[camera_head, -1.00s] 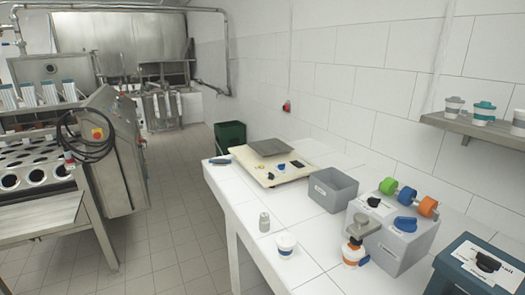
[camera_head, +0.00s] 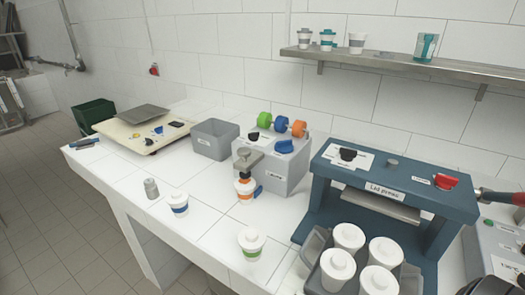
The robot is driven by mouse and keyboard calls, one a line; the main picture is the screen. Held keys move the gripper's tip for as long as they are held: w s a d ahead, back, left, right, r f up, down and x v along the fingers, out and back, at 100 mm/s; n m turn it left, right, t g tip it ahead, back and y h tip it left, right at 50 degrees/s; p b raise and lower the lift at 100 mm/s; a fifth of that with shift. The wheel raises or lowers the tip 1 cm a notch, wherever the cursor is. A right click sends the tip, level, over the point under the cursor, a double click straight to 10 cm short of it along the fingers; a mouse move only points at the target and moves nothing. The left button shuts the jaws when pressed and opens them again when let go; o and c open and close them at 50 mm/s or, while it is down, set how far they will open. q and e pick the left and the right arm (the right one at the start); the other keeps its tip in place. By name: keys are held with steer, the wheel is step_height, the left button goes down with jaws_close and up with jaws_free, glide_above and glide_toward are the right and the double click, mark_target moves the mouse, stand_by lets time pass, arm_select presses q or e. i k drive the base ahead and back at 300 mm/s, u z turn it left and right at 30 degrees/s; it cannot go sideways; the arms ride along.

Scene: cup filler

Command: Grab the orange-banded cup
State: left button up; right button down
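The orange-banded cup (camera_head: 245,193) is white with an orange band. It stands upright on the white counter at the front of the grey dispenser (camera_head: 270,171), under its metal spout (camera_head: 247,158), which hides the cup's top. Neither of my grippers shows in this view.
A blue lid press (camera_head: 392,188) stands on the right, with several white cups (camera_head: 349,238) in a grey holder before it. A small grey canister (camera_head: 151,188), a grey bin (camera_head: 214,139) and a scale (camera_head: 142,127) are on the left. A shelf (camera_head: 400,62) holds more cups.

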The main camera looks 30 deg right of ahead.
mark_target(244, 199)
steer(key=z, duration=0.45)
steer(key=k, duration=0.6)
steer(key=z, duration=0.65)
steer(key=i, duration=0.2)
steer(key=z, duration=0.3)
